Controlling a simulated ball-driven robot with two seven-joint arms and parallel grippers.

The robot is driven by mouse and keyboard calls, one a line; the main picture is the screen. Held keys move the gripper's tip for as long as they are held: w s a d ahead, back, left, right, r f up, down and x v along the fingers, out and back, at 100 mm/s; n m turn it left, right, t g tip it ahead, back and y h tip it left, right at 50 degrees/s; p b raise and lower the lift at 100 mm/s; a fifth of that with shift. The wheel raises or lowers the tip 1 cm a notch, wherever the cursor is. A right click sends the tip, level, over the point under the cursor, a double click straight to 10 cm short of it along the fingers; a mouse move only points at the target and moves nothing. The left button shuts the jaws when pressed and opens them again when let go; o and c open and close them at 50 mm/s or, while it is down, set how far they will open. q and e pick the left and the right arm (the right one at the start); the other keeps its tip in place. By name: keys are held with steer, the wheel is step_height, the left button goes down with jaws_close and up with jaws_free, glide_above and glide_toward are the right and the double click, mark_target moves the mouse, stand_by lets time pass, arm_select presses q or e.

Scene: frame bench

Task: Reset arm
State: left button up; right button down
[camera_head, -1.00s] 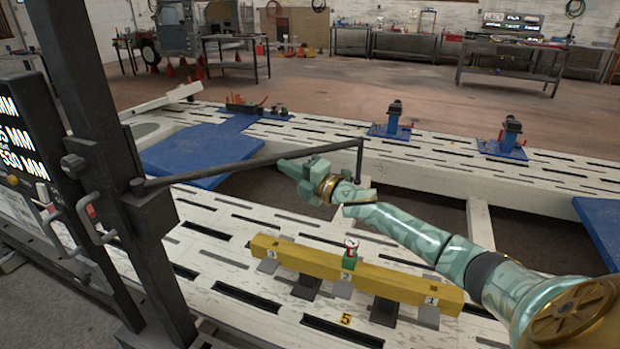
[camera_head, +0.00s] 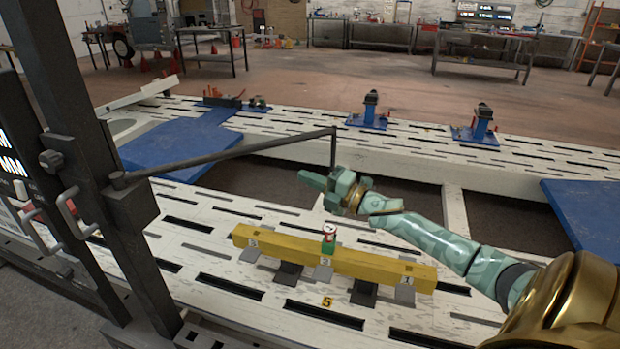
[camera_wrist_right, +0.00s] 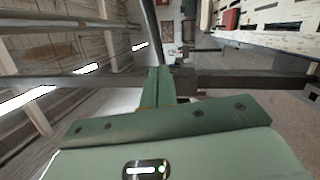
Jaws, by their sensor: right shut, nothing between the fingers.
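My right arm comes in from the lower right in the head view. Its green gripper (camera_head: 314,180) is shut and empty, held above the gap in the white bench, just below the end of a dark horizontal rod. The shut green fingers also show in the right wrist view (camera_wrist_right: 158,88), with dark bars behind them. My left gripper is not in either view.
A dark upright post (camera_head: 75,130) at left carries the thin dark rod (camera_head: 235,152), whose tip hangs beside my right gripper. A yellow beam (camera_head: 375,266) with a small red-and-green piece (camera_head: 329,240) lies on the white slotted bench (camera_head: 235,297). Blue plates (camera_head: 180,146) lie beyond.

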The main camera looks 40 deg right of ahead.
stand_by(0.6)
steer(key=s+d+f+m+g+h, duration=0.1)
steer(key=d+f+m+g+h, duration=0.15)
steer(key=d+f+m, duration=0.4)
steer(key=s+d+f+m+g+h, duration=0.1)
steer(key=d+f+m+h, duration=0.2)
steer(key=f, duration=0.7)
steer(key=s+a+f+m+g+h, duration=0.1)
steer(key=s+f+m+g+h, duration=0.15)
steer(key=s+f, duration=0.55)
steer(key=s+a+f+m+g+h, duration=0.1)
steer(key=s+f+m+g, duration=0.2)
steer(key=f, duration=0.9)
steer(key=s+a+f+m+g, duration=0.1)
steer(key=s+a+f+g, duration=0.1)
steer(key=s+a+f, duration=0.35)
steer(key=s+a+f+m+g+y, duration=0.1)
steer(key=s+a+f+g, duration=0.1)
steer(key=s+f, duration=0.65)
steer(key=s+a+f+m+g, duration=0.2)
steer(key=s+a+f, duration=0.15)
steer(key=s, duration=0.75)
steer(key=s+a+f+g+y, duration=0.2)
steer(key=s+a+f+g, duration=0.1)
steer(key=s+a, duration=1.2)
steer(key=s, duration=0.3)
steer(key=shift+a, duration=0.3)
